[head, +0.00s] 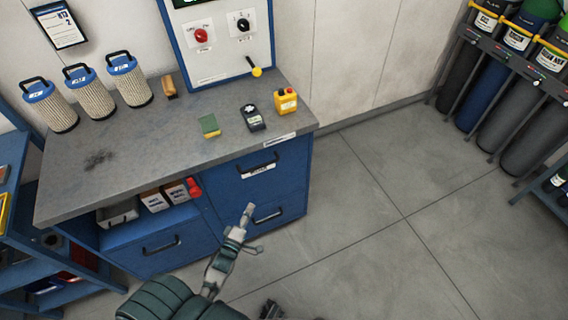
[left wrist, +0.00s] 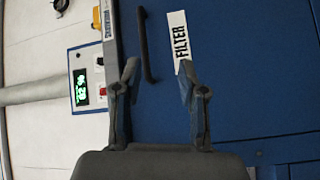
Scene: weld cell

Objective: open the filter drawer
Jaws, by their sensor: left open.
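The filter drawer (head: 262,178) is the upper right drawer of the blue workbench cabinet, and its front looks flush, so it appears closed. Its dark bar handle (head: 258,165) shows above a white label. In the left wrist view the handle (left wrist: 146,45) runs upright beside the label reading FILTER (left wrist: 180,42). My left gripper (head: 248,210) is in front of the cabinet, below the handle in the head view. In the left wrist view its fingers (left wrist: 158,75) are apart and empty, with the handle beyond the gap. A dark part at the head view's bottom edge may be my right gripper.
A lower drawer handle (head: 267,216) is close to my left gripper. Gas cylinders (head: 490,95) stand far right; the floor between is clear.

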